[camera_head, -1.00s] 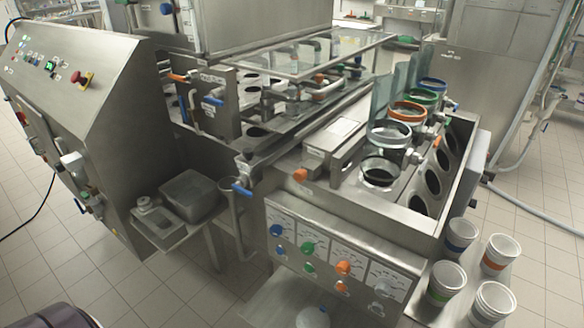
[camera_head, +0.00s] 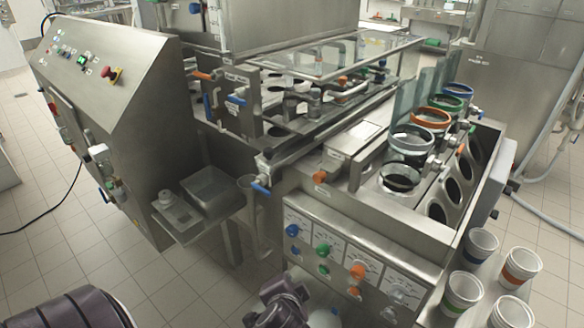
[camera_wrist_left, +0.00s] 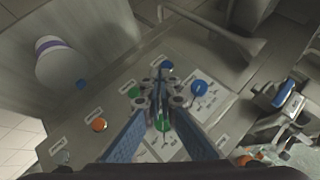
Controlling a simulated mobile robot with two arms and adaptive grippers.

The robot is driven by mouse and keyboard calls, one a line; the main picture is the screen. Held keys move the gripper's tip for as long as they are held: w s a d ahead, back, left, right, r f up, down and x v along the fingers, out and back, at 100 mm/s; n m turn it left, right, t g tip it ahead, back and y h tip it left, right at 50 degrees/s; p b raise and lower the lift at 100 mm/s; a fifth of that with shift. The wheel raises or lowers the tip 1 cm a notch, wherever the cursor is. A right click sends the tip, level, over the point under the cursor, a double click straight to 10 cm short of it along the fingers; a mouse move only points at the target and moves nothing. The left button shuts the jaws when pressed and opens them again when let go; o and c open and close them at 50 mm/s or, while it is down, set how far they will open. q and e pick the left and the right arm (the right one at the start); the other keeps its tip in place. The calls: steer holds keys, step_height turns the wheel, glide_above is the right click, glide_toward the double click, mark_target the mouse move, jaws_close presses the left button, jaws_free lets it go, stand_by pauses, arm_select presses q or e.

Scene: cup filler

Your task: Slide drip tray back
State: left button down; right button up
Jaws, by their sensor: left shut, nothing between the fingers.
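A grey metal rectangular tray (camera_head: 212,188) sits on a small side shelf between the control cabinet and the filler; I cannot tell for sure whether it is the drip tray. My left gripper (camera_wrist_left: 163,98) is shut and empty in the left wrist view, its fingertips in front of the filler's front panel (camera_wrist_left: 110,112). They overlap the green knob (camera_wrist_left: 163,123) in the picture; I cannot tell whether they touch anything. In the head view, dark parts of my left arm show at the bottom, with the fingertips not clear. My right gripper is out of view.
The panel carries blue (camera_head: 292,230), green (camera_head: 323,250) and orange (camera_head: 358,271) knobs. A blue-handled valve (camera_head: 261,187) juts out beside the tray. Several white cups (camera_head: 521,265) stand at the lower right. A white container with a purple band (camera_wrist_left: 58,62) is near the panel.

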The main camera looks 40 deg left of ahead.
mark_target(291, 159)
arm_select(q)
steer(key=w+a+r+m+t+y, duration=0.1)
steer(key=w+r+m+t+y, duration=0.2)
steer(key=w+r, duration=0.45)
steer(key=w+a+r+m+t+y, duration=0.1)
steer(key=w+r+m+t+y, duration=0.2)
steer(key=r, duration=0.7)
steer(key=shift+n, duration=0.3)
steer(key=p+x, duration=0.2)
steer(key=x, duration=0.8)
steer(key=shift+w, duration=0.4)
steer(key=a+p, duration=0.1)
steer(key=a, duration=0.2)
steer(key=shift+w+a+p, duration=0.1)
steer(key=shift+w+p, duration=0.1)
steer(key=shift+p, duration=0.1)
steer(key=shift+a+f, duration=0.1)
steer(key=shift+a, duration=0.25)
